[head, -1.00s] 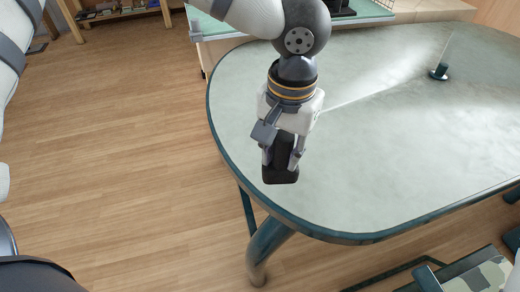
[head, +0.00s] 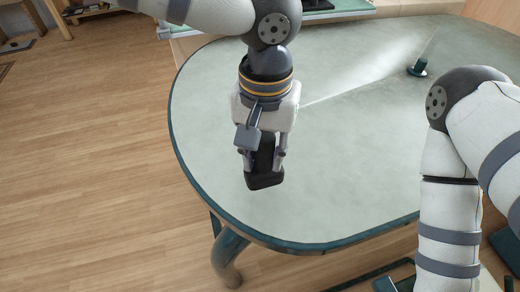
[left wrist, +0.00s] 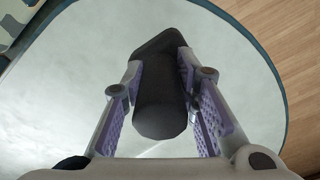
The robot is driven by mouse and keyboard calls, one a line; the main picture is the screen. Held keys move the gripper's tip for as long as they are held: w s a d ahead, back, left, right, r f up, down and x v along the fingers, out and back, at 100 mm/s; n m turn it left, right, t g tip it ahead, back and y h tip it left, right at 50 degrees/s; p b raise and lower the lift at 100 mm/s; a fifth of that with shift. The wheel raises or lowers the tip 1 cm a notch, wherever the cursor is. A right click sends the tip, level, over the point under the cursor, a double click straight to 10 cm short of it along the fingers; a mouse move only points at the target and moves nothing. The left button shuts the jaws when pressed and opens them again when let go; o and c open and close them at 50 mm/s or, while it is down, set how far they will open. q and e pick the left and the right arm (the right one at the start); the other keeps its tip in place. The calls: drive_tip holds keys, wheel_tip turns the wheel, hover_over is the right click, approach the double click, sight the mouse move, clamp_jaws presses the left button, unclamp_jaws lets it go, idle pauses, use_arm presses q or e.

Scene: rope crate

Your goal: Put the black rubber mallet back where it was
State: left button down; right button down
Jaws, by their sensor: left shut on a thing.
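The black rubber mallet (head: 264,180) is held in my left gripper (head: 264,158), which points down over the near left part of the table (head: 340,130). In the left wrist view the mallet (left wrist: 160,95) sits between the two purple-padded fingers, its rounded dark end towards the camera. The gripper hides part of the mallet in the head view. I cannot tell how far its lower end is above the tabletop. My right arm (head: 455,190) shows at the right, but its gripper is out of view.
A small dark green cylinder (head: 418,67) stands at the far right of the table. The tabletop around the mallet is bare. The table's rounded dark edge (head: 187,170) curves close by on the left, with wooden floor beyond. A glass-topped unit stands behind.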

sight(264, 136)
drive_tip(key=shift+w+r, duration=0.1)
